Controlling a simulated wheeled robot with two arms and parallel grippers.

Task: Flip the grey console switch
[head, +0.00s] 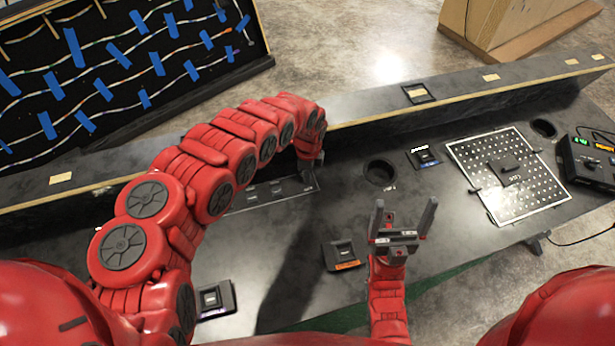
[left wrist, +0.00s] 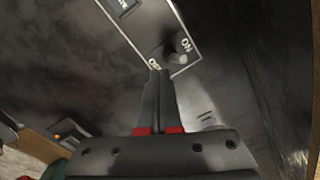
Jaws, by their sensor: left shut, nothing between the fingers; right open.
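A light-grey switch panel (head: 272,193) lies on the console, partly hidden behind my left arm in the head view. In the left wrist view, its end carries a small grey toggle switch (left wrist: 178,50) between the letters ON and OFF. My left gripper (head: 308,172) is over the right end of this panel. In the left wrist view its closed fingertips (left wrist: 160,74) are empty, just below the toggle by the OFF letters. I cannot tell whether they touch the toggle. My right gripper (head: 405,207) is open and empty above the front of the console.
Small black switch boxes (head: 344,254) sit at the front and near a round hole (head: 380,172). A perforated plate (head: 507,175) and a black control box (head: 588,160) are at the right. A raised ledge (head: 470,98) runs along the back.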

